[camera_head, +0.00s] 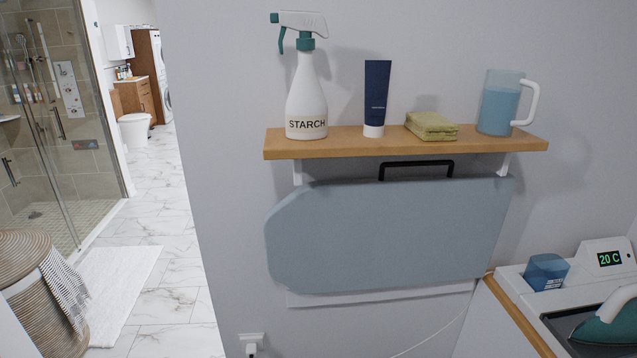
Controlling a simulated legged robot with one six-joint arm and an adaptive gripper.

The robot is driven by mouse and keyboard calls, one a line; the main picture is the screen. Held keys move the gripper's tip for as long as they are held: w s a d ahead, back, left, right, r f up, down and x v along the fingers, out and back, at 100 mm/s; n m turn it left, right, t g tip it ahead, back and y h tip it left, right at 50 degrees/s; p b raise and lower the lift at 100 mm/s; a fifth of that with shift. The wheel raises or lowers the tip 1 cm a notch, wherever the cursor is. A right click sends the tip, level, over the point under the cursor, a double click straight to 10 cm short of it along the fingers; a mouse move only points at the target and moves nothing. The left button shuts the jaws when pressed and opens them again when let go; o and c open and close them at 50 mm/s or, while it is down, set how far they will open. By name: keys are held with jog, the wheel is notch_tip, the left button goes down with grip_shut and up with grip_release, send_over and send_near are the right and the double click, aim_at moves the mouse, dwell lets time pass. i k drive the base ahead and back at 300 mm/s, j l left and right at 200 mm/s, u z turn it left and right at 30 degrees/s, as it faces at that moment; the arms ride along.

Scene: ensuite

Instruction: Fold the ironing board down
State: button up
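The ironing board (385,235) has a blue-grey cover and lies flat against the wall below a wooden shelf. Its rounded, tapered end points left. A black handle (416,164) stands at its top edge, just under the shelf. A strip of white backing (375,295) shows along its lower edge. My gripper is not in view.
The wooden shelf (400,141) above holds a starch spray bottle (306,95), a dark blue tube (376,95), a green cloth (432,126) and a jug (498,105). A teal iron (607,325) sits lower right. A wicker basket (40,290) stands left; marble floor is open there.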

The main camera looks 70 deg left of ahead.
aim_at(349, 235)
jog(key=j+u, duration=0.1)
jog(key=u, duration=2)
